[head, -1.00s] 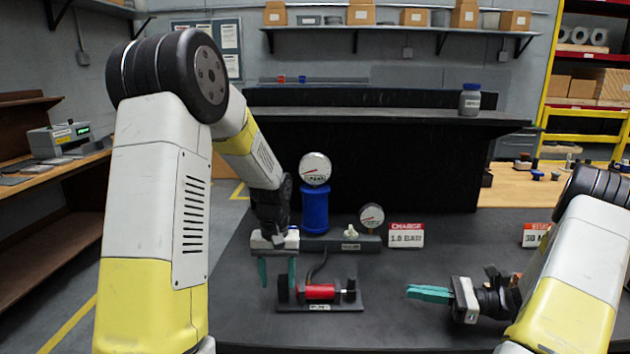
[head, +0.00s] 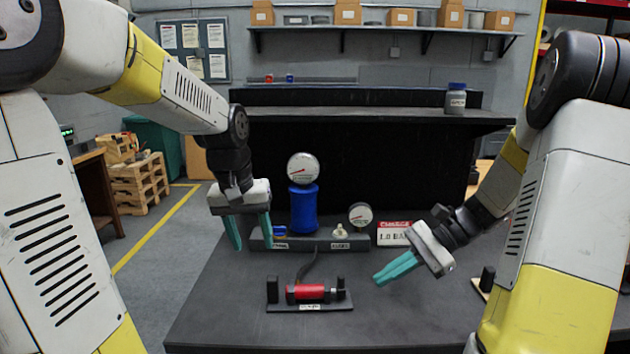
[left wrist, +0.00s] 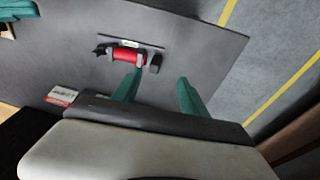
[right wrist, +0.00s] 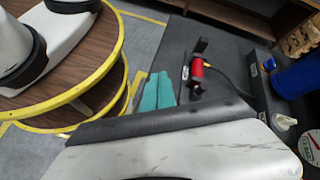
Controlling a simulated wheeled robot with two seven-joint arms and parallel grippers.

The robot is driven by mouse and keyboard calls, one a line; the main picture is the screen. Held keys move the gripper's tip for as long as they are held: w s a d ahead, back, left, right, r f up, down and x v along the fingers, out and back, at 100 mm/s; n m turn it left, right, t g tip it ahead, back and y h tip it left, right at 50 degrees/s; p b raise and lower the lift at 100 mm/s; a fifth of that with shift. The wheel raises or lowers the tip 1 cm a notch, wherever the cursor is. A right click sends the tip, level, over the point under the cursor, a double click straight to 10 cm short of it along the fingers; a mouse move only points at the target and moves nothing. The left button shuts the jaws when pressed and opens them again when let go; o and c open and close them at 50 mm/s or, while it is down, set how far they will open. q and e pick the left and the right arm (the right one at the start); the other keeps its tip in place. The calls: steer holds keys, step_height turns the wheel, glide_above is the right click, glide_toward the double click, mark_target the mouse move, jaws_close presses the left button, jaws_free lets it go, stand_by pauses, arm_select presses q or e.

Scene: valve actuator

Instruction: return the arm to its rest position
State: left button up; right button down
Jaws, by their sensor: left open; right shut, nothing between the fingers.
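My left gripper (head: 248,232) is open and empty, with its fingers pointing down at the left edge of the black table, left of the blue cylinder (head: 304,208). Its fingers also show in the left wrist view (left wrist: 158,92). My right gripper (head: 396,270) is shut and empty, above the table and right of the red actuator (head: 311,292). Its closed fingers show in the right wrist view (right wrist: 157,92). The red actuator lies between black end blocks on a small plate, apart from both grippers.
A gauge (head: 303,168) tops the blue cylinder, and a smaller gauge (head: 360,215) stands beside it on the manifold. A red and white charge sign (head: 393,233) is partly behind my right gripper. The front table surface (head: 250,325) is clear.

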arm_select(q)
steer(key=s+r+t+h, duration=0.1)
steer(key=s+r+t, duration=0.3)
steer(key=s, duration=1)
steer(key=shift+a+r+m, duration=0.4)
steer(key=shift+a+r, duration=0.05)
steer(key=shift+r, duration=0.15)
arm_select(e)
steer(key=s+r+n+t+h, duration=0.7)
steer(key=s+r+n+h, duration=0.1)
steer(key=s+r+n, duration=0.3)
steer(key=shift+a+r+n+t+h, duration=0.4)
steer(key=shift+r+n, duration=0.2)
steer(key=shift+r, duration=0.2)
